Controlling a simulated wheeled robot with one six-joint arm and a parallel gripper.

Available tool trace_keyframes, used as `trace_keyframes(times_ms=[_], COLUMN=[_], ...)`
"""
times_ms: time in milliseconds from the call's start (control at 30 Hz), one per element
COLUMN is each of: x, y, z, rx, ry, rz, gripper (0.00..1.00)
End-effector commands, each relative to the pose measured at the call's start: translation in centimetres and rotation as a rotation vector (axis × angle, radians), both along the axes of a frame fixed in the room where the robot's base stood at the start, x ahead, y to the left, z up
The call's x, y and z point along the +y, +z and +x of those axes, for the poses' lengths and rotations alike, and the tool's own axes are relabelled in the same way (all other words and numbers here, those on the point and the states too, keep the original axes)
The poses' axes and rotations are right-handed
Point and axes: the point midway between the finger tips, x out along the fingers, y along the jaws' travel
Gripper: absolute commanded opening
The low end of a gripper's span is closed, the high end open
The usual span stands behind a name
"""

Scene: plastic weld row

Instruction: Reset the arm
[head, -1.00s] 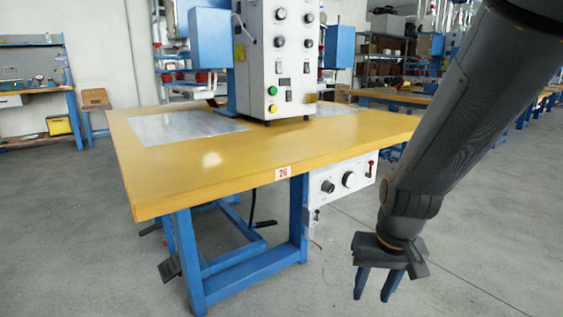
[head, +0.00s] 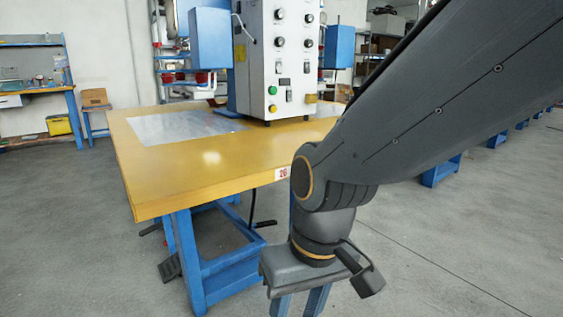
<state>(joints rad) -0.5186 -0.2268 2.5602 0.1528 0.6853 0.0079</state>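My gripper (head: 299,300) is at the bottom of the head view, right of centre, pointing down in front of the yellow-topped table (head: 190,185). The fingertips run to the bottom edge of the picture.
A white welding machine (head: 276,60) with knobs and buttons stands on the table. Blue table legs (head: 186,265) and a foot pedal (head: 169,266) are below. A workbench (head: 40,90) and a yellow crate (head: 60,125) are at the far left. Grey floor is open at right.

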Motion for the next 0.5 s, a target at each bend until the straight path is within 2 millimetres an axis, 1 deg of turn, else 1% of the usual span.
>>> trace_keyframes(times_ms=[33, 100, 333, 367, 500], x=[0.7, 1.4, 3.3, 3.3, 2.6], y=[0.3, 0.7, 1.7, 1.9, 3.0], z=[-0.7, -1.7, -4.6, -4.8, -4.4], rx=[0.004, 0.014, 0.044, 0.047, 0.046], ry=[0.023, 0.047, 0.123, 0.125, 0.099], rz=[0.004, 0.009, 0.02, 0.019, 0.012], gripper=[0.37, 0.37, 0.37, 0.37, 0.37])
